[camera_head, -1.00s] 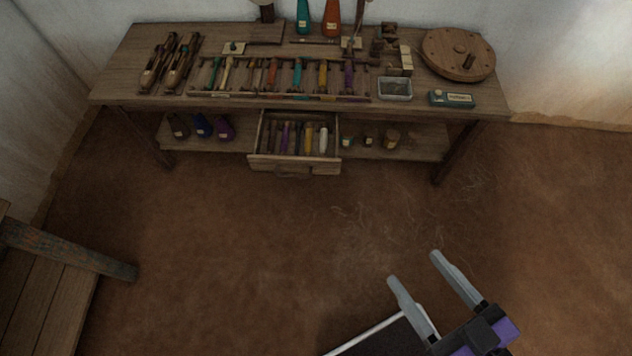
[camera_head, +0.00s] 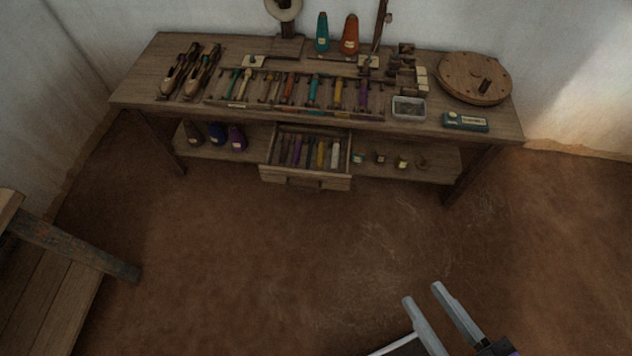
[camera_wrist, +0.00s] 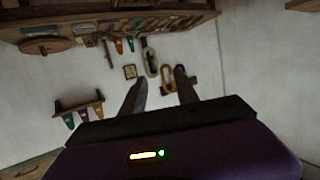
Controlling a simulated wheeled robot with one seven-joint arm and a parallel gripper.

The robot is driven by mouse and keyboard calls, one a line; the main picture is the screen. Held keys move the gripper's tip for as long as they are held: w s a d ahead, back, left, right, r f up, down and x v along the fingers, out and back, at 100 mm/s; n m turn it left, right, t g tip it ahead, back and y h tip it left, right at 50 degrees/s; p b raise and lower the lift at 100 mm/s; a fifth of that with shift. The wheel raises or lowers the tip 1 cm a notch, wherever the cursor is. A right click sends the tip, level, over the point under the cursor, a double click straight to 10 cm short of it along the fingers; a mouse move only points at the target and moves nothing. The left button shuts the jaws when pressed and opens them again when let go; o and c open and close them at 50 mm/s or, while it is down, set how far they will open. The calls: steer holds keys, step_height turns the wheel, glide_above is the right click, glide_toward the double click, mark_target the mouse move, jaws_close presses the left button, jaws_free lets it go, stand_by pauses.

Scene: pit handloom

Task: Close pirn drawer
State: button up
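The pirn drawer (camera_head: 305,181) hangs under the workbench top, pulled open toward me. Several coloured pirns (camera_head: 312,152) lie in it, dark, purple, yellow and white. A handle shows low on its front panel. My gripper (camera_head: 422,293) is at the lower right in the head view, over the floor and well apart from the drawer. Its two fingers are spread with nothing between them. The fingers also show in the wrist view (camera_wrist: 160,86), open against a pale wall; the drawer cannot be made out there.
The workbench (camera_head: 140,92) holds shuttles, a rack of pirns, a round wooden disc (camera_head: 475,78), a small tray (camera_head: 408,108) and a teal box (camera_head: 465,122). Its lower shelf (camera_head: 410,167) carries bottles and small jars. A wooden bench (camera_head: 60,255) stands at the left. The floor between is clear.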

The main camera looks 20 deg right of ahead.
steer(key=shift+t+y, duration=0.3)
steer(key=shift+t, duration=0.2)
steer(key=w+f+b, duration=0.3)
steer(key=b, duration=0.1)
steer(key=shift+a+f, duration=0.3)
steer(key=shift+f, duration=0.05)
jaws_close()
steer(key=w+a+f+m+t+b, duration=0.2)
steer(key=w+f+m+b, duration=0.1)
steer(key=w+f+b, duration=0.8)
steer(key=m+g+h+b, duration=0.2)
steer(key=m+h+b, duration=0.85)
steer(key=m, duration=0.95)
glide_toward(344, 178)
steer(key=shift+m+y, duration=0.45)
steer(key=shift+m, duration=0.05)
steer(key=b+x, duration=0.2)
steer(key=x, duration=0.1)
steer(key=b+x, duration=0.2)
steer(key=x, duration=0.2)
steer(key=shift+s+d+r+b, duration=0.1)
steer(key=shift+r+b, duration=0.15)
steer(key=shift+b, duration=0.1)
